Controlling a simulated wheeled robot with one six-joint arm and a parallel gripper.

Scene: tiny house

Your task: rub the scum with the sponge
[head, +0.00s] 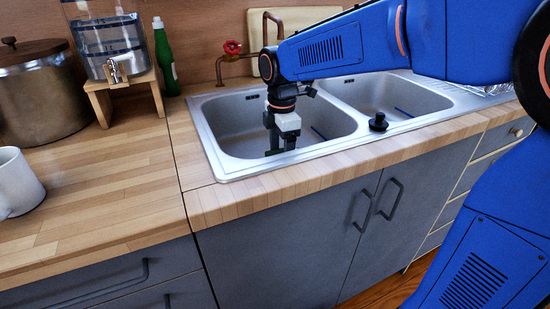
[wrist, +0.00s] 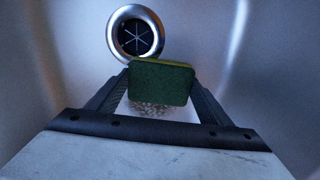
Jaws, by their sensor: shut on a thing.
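My gripper (head: 281,143) reaches down into the left basin of the sink (head: 230,122) in the head view. In the wrist view my gripper (wrist: 160,88) is shut on the sponge (wrist: 160,82), which is green with a thin yellow layer along its top edge. A pale speckled patch, the scum (wrist: 153,110), shows on the basin floor just below the sponge in the picture. The sponge hides part of it. I cannot tell whether the sponge touches the basin floor. In the head view the sponge is hard to make out in the dark around the fingers.
The round drain (wrist: 135,34) lies just beyond the sponge. The right basin (head: 385,95) is beside the left one, with a black stopper (head: 378,122) on the front rim. A red-handled tap (head: 233,48) stands behind. A white mug (head: 18,183) and dispenser (head: 110,45) stand left.

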